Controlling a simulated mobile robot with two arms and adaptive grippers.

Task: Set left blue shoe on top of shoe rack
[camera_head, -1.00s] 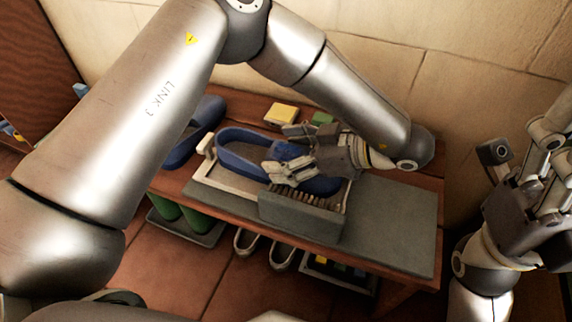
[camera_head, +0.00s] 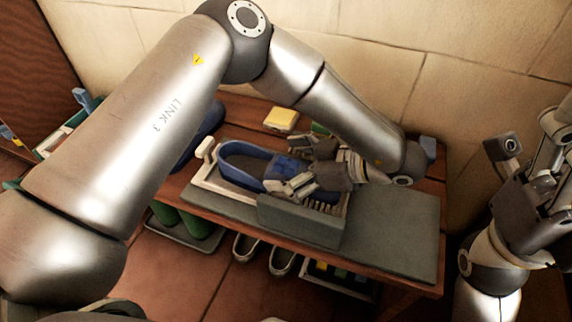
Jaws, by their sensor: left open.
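A blue shoe (camera_head: 236,165) lies in a white tray (camera_head: 212,181) on the bench, opening up, with its toe toward the right. My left gripper (camera_head: 303,166) is open, with its fingers around the front part of this shoe; they hide much of the toe. I cannot tell whether the fingers touch it. A second blue shoe (camera_head: 208,124) stands behind the tray at the left, mostly hidden by my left arm. My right gripper (camera_head: 512,165) is at the right edge, away from the bench; its fingertips are unclear.
A grey block with bristles (camera_head: 298,222) stands at the tray's front. A yellow sponge (camera_head: 281,119) lies behind it. The grey mat (camera_head: 395,225) on the wooden bench (camera_head: 428,287) is bare at the right. Green boots (camera_head: 195,222) and pale shoes (camera_head: 282,262) stand below.

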